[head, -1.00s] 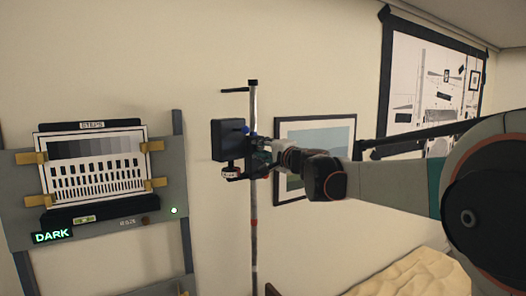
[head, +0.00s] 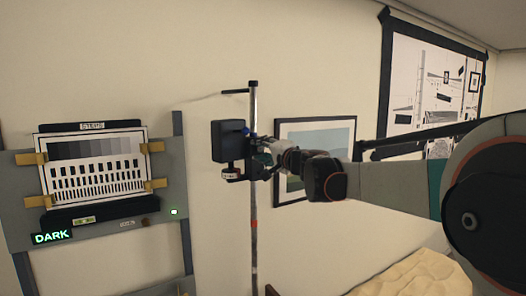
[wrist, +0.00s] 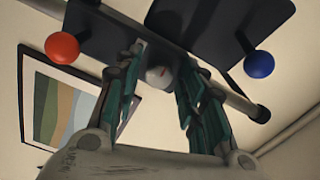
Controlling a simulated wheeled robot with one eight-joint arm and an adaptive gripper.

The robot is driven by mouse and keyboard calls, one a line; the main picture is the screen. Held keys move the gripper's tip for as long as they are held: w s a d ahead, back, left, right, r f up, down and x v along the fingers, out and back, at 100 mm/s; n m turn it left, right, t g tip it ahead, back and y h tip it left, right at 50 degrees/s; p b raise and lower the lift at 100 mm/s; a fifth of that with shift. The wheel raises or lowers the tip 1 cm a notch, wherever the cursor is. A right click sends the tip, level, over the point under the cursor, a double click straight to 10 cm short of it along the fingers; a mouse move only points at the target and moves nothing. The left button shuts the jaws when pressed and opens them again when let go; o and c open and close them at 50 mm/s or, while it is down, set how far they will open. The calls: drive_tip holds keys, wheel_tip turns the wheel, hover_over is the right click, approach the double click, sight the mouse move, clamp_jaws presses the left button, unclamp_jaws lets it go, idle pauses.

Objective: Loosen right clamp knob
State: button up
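A dark box (head: 230,140) is mounted on an upright pole (head: 254,195) in the head view, with a dark clamp bracket below and beside it. A blue knob (head: 246,131) shows at the box's right side; a blue ball knob (wrist: 259,64) also shows in the wrist view. An orange-red ball knob (wrist: 62,46) is at the left there. Which knob is the right one is unclear.
A grey stand (head: 178,155) with a test chart (head: 92,155) and a lit DARK sign (head: 52,236) is at the left. A framed picture (head: 318,133) hangs on the wall close behind my arm. A cream cloth-like surface (head: 415,275) is at the lower right.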

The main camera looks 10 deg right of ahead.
idle(0.3)
drive_tip(key=v, duration=1.2)
